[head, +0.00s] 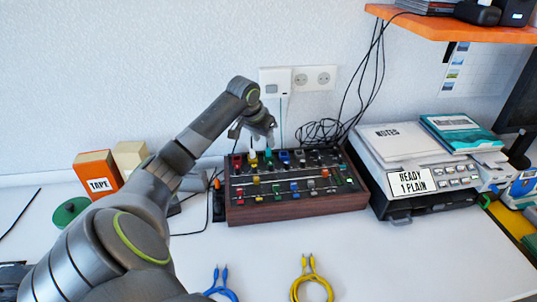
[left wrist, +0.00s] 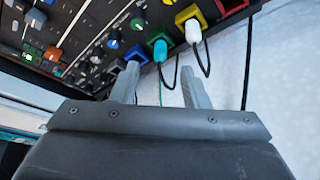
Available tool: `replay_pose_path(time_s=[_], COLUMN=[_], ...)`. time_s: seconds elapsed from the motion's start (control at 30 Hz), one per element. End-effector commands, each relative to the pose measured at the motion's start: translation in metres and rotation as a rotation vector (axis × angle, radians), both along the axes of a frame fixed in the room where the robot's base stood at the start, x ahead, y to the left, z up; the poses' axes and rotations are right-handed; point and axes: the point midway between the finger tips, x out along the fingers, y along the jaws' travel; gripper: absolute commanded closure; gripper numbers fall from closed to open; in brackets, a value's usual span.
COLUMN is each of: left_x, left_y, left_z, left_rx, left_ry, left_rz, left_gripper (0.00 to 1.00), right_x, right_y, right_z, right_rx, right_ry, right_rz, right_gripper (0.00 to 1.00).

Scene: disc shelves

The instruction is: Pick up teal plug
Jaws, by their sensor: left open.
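The teal plug (head: 268,155) stands in the back row of sockets on the wood-sided control panel (head: 300,208). In the left wrist view, the teal plug (left wrist: 160,49) sits in a green socket with a dark cable hanging from it. My left gripper (head: 262,136) is above the panel's back row, close to the plug. In the left wrist view, its two fingers (left wrist: 158,78) are apart and empty, and the teal plug shows just beyond the gap between them. My right gripper is not in view.
A white plug (left wrist: 193,31) stands in the yellow socket beside the teal one. A blue socket (left wrist: 135,54) is on its other side. Black cables (head: 318,131) lie behind the panel. A printer-like machine (head: 425,195) stands right; the front table is mostly clear, with blue and yellow cables (head: 311,285).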

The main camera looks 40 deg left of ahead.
Motion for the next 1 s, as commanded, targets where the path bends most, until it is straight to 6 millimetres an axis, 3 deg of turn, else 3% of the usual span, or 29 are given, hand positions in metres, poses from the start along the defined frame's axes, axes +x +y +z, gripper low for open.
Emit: replay_pose_path(time_s=[0.4, 0.67, 1.0], left_x=[0.022, 0.023, 0.023], left_y=[0.002, 0.003, 0.003], left_z=[-0.044, -0.047, -0.046], left_rx=[-0.001, 0.001, 0.001], left_ry=[0.000, 0.000, -0.001], left_rz=[0.001, 0.000, 0.000], left_gripper=[0.59, 0.59, 1.00], right_x=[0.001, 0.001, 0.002], right_y=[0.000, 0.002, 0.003], right_z=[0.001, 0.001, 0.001], right_rx=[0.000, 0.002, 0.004], right_ry=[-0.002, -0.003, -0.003], right_rz=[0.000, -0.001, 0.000], right_gripper=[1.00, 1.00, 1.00])
